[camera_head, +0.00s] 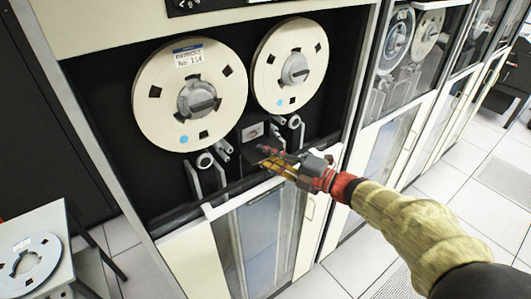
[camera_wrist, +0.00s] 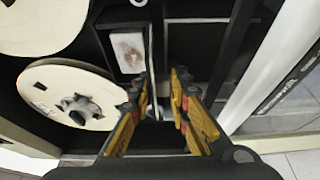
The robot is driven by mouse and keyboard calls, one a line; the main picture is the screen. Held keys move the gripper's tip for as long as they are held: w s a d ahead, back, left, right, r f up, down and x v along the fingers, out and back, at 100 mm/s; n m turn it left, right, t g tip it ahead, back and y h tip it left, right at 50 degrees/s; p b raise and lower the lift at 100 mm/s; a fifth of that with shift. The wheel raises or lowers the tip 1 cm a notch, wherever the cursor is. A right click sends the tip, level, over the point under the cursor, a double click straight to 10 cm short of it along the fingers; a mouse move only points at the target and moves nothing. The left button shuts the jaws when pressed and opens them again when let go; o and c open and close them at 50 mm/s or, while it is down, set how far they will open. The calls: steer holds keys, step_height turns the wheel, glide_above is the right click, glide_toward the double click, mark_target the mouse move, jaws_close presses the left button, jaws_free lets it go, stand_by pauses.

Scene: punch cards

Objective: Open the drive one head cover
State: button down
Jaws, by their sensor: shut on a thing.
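Drive one is the near cabinet with two cream tape reels (camera_head: 190,100) (camera_head: 290,65). Its head area lies below and between the reels, with a small pale-faced panel (camera_head: 252,131) that also shows in the wrist view (camera_wrist: 128,50). My gripper (camera_head: 268,160) reaches in from the lower right, just below that panel. In the wrist view its yellow fingers (camera_wrist: 158,95) stand on both sides of a thin pale upright edge (camera_wrist: 152,70), which looks like part of the head cover. My gripper is shut on it. The fingers hide much of the cover.
Pale posts and rollers (camera_head: 205,162) stand at the left of the head area. A glass-panelled lower door (camera_head: 255,240) is below. More tape drives (camera_head: 405,60) stand to the right. A small table (camera_head: 35,225) with a reel is at lower left. The tiled floor at right is clear.

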steer(key=shift+s+m+g+h+p, duration=0.1)
steer(key=shift+m+g+h+p, duration=0.25)
steer(key=shift+p, duration=0.4)
steer(key=shift+f, duration=0.15)
steer(key=c, duration=2.1)
jaws_free()
steer(key=shift+f, duration=0.1)
steer(key=o, duration=0.3)
steer(key=shift+r, duration=0.2)
steer(key=shift+o, duration=0.2)
steer(key=shift+r, duration=0.1)
steer(key=shift+d+r, duration=0.1)
steer(key=shift+d, duration=0.1)
steer(key=v, duration=1.1)
steer(key=shift+s+d, duration=0.25)
steer(key=shift+s, duration=0.05)
